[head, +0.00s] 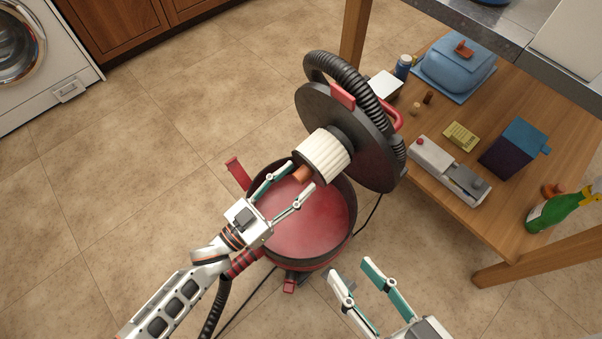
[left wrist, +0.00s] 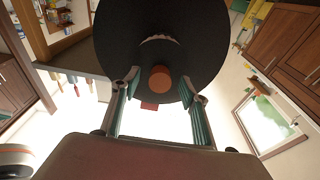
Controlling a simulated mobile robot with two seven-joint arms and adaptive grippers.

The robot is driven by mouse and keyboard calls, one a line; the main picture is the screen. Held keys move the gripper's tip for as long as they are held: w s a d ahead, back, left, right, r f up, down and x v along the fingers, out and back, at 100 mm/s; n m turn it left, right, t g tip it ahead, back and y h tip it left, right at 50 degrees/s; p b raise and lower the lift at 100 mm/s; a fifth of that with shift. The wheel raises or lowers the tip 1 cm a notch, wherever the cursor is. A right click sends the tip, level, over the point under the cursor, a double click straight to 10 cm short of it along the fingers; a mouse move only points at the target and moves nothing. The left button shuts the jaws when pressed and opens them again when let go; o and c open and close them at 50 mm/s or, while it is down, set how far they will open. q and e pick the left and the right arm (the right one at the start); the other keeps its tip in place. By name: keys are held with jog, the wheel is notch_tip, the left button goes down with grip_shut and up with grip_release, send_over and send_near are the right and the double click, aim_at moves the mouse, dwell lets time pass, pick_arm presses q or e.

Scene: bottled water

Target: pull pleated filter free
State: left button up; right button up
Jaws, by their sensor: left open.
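The white pleated filter (head: 323,154) sits on the underside of the round black lid (head: 362,150), which is tilted up over the red drum (head: 300,222). An orange-brown knob (head: 302,174) sticks out of the filter's near end. My left gripper (head: 301,177) is open, its fingertips on either side of the knob. In the left wrist view the knob (left wrist: 160,78) lies between the two fingers, in front of a large dark round face. I cannot tell whether the fingers touch it. My right gripper (head: 350,270) is open and empty, in front of the drum at the right.
A black ribbed hose (head: 352,72) arches over the lid. A wooden table (head: 430,120) at the right holds a blue covered dish (head: 455,68), a dark blue box (head: 515,148) and a green bottle (head: 562,210). The tiled floor (head: 160,130) at the left is clear.

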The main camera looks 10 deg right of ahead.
pick_arm(q)
jog(key=c, duration=1.2)
jog(key=shift+c, duration=0.2)
jog(key=shift+a, duration=0.1)
jog(key=shift+f+v, duration=0.1)
jog(key=shift+v, duration=1.2)
jog(key=shift+f+v, duration=0.15)
jog(key=shift+v, duration=1.1)
